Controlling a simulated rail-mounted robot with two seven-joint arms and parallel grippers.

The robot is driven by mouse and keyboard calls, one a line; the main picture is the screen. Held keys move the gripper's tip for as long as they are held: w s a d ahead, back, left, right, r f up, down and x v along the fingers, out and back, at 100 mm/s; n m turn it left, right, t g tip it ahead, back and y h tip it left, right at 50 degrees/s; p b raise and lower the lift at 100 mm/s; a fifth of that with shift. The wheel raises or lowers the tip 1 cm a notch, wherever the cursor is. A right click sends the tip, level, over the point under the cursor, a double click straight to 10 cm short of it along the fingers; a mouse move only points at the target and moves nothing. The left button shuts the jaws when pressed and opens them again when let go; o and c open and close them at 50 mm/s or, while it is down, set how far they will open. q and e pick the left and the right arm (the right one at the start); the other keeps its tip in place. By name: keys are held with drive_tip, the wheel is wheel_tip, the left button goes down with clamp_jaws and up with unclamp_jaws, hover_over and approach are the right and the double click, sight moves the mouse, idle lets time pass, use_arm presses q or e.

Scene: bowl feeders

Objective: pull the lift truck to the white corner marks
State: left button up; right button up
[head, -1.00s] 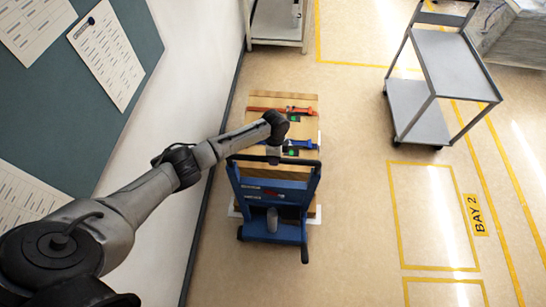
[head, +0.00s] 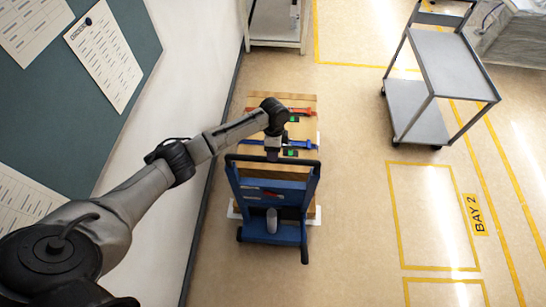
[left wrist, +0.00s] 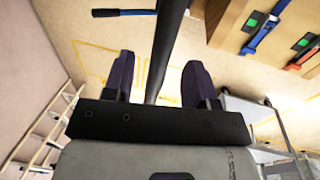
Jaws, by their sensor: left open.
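The blue lift truck (head: 270,229) stands upright on the floor at the near end of a wooden load, with its black handle bar (head: 245,158) across the top. My left gripper (head: 272,157) is at the middle of this bar. In the left wrist view the dark handle bar (left wrist: 170,40) runs between the two spread fingers of the left gripper (left wrist: 155,80); I cannot tell if they touch it. White corner marks (head: 233,213) show on the floor beside the truck. My right gripper is not in view.
The wooden load (head: 260,102) carries a red strap (head: 300,111) and a blue strap (head: 308,145). A wall with a notice board (head: 110,110) is close on the left. A grey cart (head: 440,85) stands at right. The floor between is clear.

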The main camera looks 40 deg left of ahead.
use_arm(q)
wheel_tip(320, 180, up, 9)
drive_tip(key=w+a+b, duration=0.1)
drive_tip(key=shift+w, duration=0.2)
drive_tip(key=shift+f, duration=0.15)
idle(0.5)
